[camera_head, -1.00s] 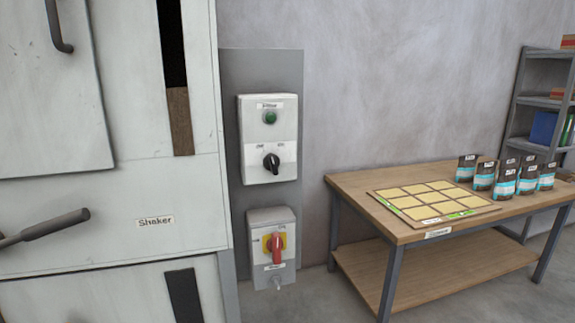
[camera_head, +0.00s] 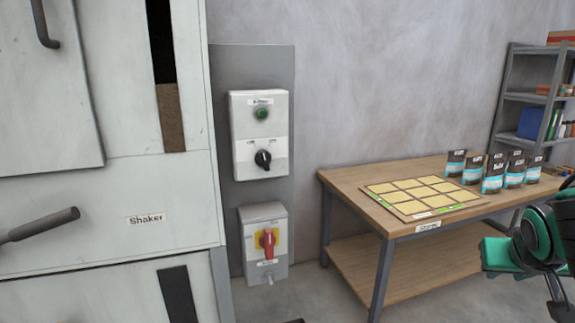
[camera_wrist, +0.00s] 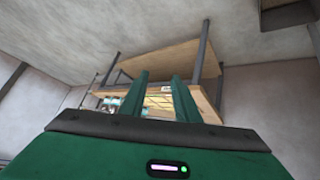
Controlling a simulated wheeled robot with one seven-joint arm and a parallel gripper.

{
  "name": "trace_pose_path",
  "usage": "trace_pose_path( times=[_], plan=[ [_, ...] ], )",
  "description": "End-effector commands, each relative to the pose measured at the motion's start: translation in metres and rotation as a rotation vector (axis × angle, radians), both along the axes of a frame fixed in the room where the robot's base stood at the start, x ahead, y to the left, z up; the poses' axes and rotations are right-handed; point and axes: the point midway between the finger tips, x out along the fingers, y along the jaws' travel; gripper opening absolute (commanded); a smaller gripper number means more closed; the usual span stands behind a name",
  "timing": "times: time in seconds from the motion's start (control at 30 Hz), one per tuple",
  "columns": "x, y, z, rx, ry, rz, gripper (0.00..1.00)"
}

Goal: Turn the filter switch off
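A light grey control box (camera_head: 259,132) is mounted on a grey panel in the head view. It carries a green lamp (camera_head: 262,114) under a small label that I cannot read for sure. Below the lamp is a black rotary switch (camera_head: 263,160), with small marks to its upper left and upper right. Which mark it points to is too small to tell. My gripper (camera_wrist: 160,76) is open in the wrist view, with two green fingers apart and nothing held between them. It is away from the switch; green parts of my arm show at the head view's right edge.
Below is a second box with a red handle (camera_head: 268,245) on a yellow plate. A Shaker cabinet (camera_head: 100,215) with a protruding dark handle (camera_head: 42,225) stands left. A wooden table (camera_head: 345,180) with a mat and several bags stands right. A shelf stands behind.

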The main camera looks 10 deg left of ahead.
Motion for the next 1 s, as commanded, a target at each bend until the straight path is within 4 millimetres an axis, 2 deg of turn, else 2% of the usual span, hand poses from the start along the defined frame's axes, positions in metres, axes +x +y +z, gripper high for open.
trace_pose_path(
  times=[0.03, 0.1, 0.17, 0.27, 0.4, 0.5, 0.6, 0.7, 0.8, 0.9, 1.0],
  plan=[
    [0.015, 0.03, 0.009, -0.018, -0.058, 0.067, 0.29],
    [0.031, 0.068, 0.025, -0.034, -0.147, 0.146, 0.29],
    [0.041, 0.104, 0.04, -0.042, -0.227, 0.216, 0.29],
    [0.048, 0.169, 0.065, -0.041, -0.358, 0.34, 0.29],
    [0.035, 0.267, 0.103, -0.012, -0.541, 0.523, 0.29],
    [0.012, 0.328, 0.127, 0.022, -0.655, 0.642, 0.29],
    [-0.015, 0.377, 0.147, 0.061, -0.747, 0.742, 0.29],
    [-0.038, 0.409, 0.161, 0.092, -0.81, 0.81, 0.29],
    [-0.053, 0.426, 0.17, 0.113, -0.848, 0.851, 0.29],
    [-0.056, 0.435, 0.173, 0.121, -0.861, 0.865, 0.29],
    [-0.049, 0.44, 0.173, 0.122, -0.864, 0.865, 0.29]
  ],
)
